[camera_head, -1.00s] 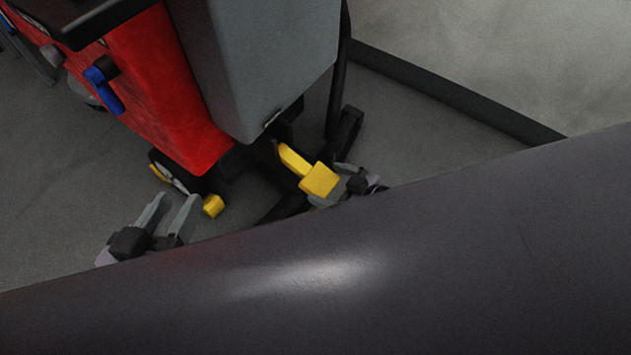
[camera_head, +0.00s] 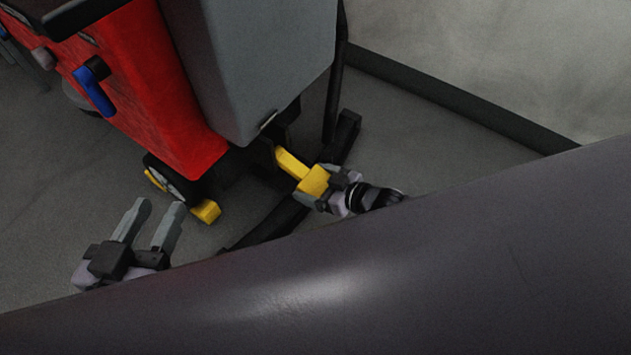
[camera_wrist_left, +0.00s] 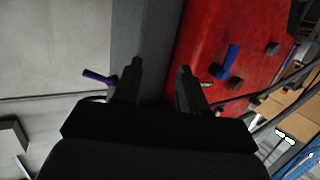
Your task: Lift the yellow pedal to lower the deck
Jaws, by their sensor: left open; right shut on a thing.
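The yellow pedal (camera_head: 291,163) sticks out low from the rear of the red and grey scrubber (camera_head: 186,95), with a broad yellow pad at its outer end. My right gripper (camera_head: 318,184) is shut on the pad from the right; its fingers are partly hidden around it. My left gripper (camera_head: 153,218) is open and empty, to the left of the pedal and in front of the scrubber's wheel, its fingers apart. In the left wrist view both open fingers (camera_wrist_left: 158,88) show in front of the scrubber's red and grey body, with nothing between them.
A second, smaller yellow part (camera_head: 206,211) sits low by the wheel (camera_head: 172,182), near my left gripper. A dark curved bar (camera_head: 268,226) runs under the pedal close to the floor. A dark wall base (camera_head: 450,98) crosses behind on the right. Grey floor lies open at left.

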